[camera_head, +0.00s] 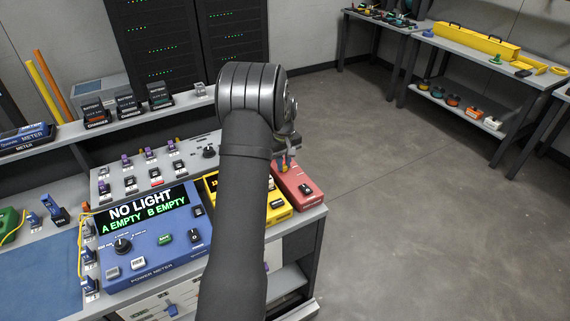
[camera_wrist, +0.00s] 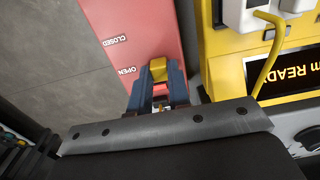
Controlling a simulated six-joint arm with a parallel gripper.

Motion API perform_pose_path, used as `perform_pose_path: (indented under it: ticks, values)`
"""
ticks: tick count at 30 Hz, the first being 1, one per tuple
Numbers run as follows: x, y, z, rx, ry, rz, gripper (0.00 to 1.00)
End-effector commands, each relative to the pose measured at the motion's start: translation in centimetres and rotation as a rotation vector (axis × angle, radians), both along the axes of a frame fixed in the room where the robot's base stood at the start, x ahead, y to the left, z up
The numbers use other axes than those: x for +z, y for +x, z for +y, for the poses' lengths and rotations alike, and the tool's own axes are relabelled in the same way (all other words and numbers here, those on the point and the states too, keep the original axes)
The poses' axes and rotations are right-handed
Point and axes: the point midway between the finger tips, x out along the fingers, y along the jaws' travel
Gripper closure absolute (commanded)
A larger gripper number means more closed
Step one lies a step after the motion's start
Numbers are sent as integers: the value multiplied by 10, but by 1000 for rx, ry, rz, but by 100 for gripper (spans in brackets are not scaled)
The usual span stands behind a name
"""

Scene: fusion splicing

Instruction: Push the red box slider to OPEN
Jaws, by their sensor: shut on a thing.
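The red box (camera_head: 305,201) stands at the right end of the bench in the head view, partly behind my arm. In the wrist view the red box (camera_wrist: 125,20) fills the upper middle, with white CLOSED and OPEN labels on its face. The box's yellow slider (camera_wrist: 158,66) is level with the OPEN label. My gripper (camera_wrist: 160,80) is shut on this slider, with one blue finger on each side. In the head view my gripper (camera_head: 286,165) is small at the box's far end, and the slider's position cannot be read there.
A yellow device (camera_head: 277,215) stands just left of the red box; a yellow cable (camera_wrist: 268,55) shows by it in the wrist view. A blue power meter (camera_head: 150,240) reading NO LIGHT is farther left. The floor to the right is clear.

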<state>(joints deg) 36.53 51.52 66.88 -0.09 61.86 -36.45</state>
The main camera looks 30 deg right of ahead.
Motion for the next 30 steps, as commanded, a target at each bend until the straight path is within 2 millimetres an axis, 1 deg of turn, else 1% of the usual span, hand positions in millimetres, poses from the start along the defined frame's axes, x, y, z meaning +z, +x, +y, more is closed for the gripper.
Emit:
perform_pose_path:
  ticks: [1,4,5,13,17,20,30]
  values:
    - [1,3,0,1,-4,-8,81]
    - [1,3,0,1,-4,-8,61]
    - [1,3,0,1,-3,-8,60]
    - [2,2,0,1,-2,-6,60]
    - [12,2,0,1,-4,-7,60]
    - [29,2,0,1,-4,-8,60]
    - [112,2,0,1,-5,-9,60]
